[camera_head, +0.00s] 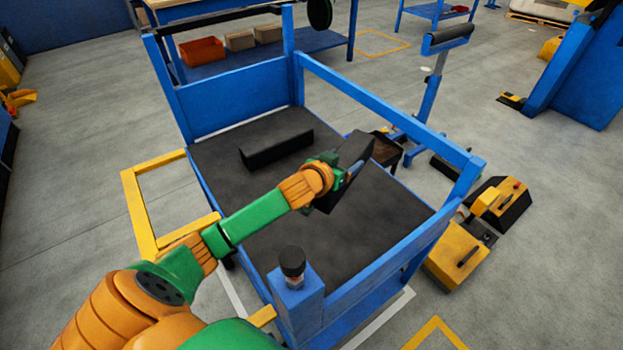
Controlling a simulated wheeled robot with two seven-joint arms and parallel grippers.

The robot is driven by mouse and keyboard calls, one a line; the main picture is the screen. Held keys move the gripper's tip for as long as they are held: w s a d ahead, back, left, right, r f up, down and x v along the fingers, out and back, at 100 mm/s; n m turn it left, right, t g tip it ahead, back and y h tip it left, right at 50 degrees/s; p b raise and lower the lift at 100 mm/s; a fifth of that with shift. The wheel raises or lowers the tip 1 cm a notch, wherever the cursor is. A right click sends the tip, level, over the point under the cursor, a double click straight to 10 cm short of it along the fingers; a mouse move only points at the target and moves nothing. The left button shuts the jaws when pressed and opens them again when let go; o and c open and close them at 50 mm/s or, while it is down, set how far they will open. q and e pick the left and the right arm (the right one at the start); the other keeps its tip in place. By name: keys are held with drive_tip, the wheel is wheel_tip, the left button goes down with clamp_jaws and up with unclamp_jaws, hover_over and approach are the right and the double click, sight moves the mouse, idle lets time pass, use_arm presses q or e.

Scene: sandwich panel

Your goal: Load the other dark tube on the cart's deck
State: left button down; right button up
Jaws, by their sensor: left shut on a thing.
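The blue cart (236,104) has a flat black deck (392,203) with blue rails around it. One dark tube (276,151) lies on the far part of the deck. My left arm reaches over the deck from the lower left. My left gripper (340,176) is shut on the other dark tube (356,152). This tube is tilted, its upper end to the upper right, and appears above the deck. The gripper hides part of it, and I cannot tell whether its lower end touches the deck. My right gripper is out of view.
A blue corner post with a black knob (292,262) stands at the cart's near corner. A blue roller stand (430,88) is beyond the right rail. Yellow-and-black cases (456,254) sit on the floor at right. The deck's near part is clear.

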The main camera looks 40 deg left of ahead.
use_arm(q)
wheel_tip(320, 180, down, 10)
drive_tip(key=b, duration=0.3)
drive_tip(key=shift+s, duration=0.15)
drive_tip(key=shift+r, duration=0.1)
drive_tip(key=shift+c, duration=0.3)
unclamp_jaws()
drive_tip(key=shift+o, duration=0.3)
drive_tip(key=shift+s, duration=0.1)
